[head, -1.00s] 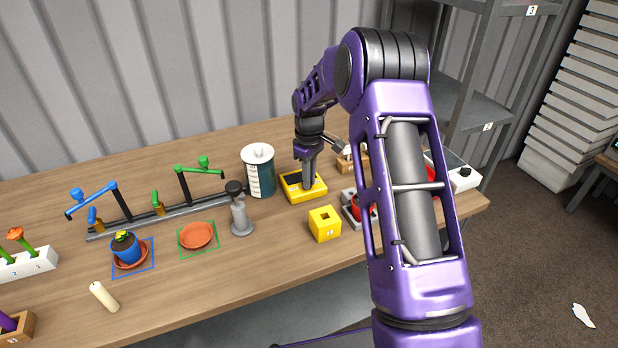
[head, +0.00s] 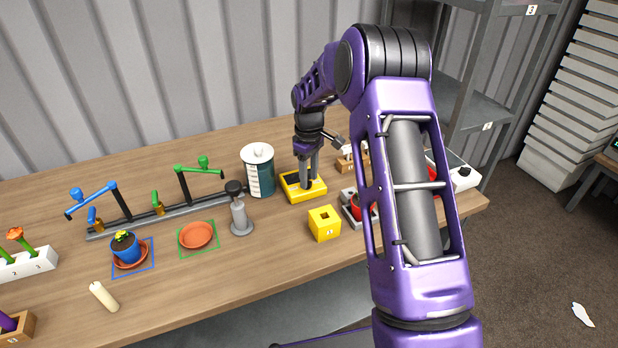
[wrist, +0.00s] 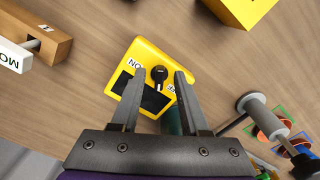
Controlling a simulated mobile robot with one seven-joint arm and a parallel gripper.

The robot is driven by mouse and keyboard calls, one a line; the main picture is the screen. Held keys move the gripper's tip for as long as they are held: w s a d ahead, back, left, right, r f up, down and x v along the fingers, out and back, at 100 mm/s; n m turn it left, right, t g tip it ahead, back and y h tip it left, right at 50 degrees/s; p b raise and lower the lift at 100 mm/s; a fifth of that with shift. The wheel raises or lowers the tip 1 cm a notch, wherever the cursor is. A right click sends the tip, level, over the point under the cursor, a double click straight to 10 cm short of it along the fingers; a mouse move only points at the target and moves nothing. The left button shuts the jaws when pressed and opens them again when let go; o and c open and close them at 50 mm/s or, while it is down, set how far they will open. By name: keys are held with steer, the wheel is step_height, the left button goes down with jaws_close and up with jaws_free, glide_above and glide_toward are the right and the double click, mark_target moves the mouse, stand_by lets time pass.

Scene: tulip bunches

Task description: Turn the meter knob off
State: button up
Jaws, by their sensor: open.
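The yellow meter (head: 291,190) lies on the table near the back, to the right of a dark teal canister. In the wrist view the meter (wrist: 145,52) shows a dark display and a black knob (wrist: 159,75), with lettering partly hidden by the fingers. My gripper (head: 308,184) points down over the meter in the head view. In the wrist view my gripper (wrist: 160,74) is open, with one finger on each side of the knob and nothing held. I cannot tell whether the fingers touch the knob.
The teal canister (head: 259,172) stands just left of the meter. A yellow block (head: 323,226) sits in front, and a grey pump-like post (head: 240,216) stands front left. A wooden block with a white part (wrist: 44,45) lies close by. Bare table separates them.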

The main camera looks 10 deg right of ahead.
mark_target(309, 181)
step_height(309, 181, up, 16)
steer(key=p, duration=0.1)
steer(key=shift+r, duration=0.25)
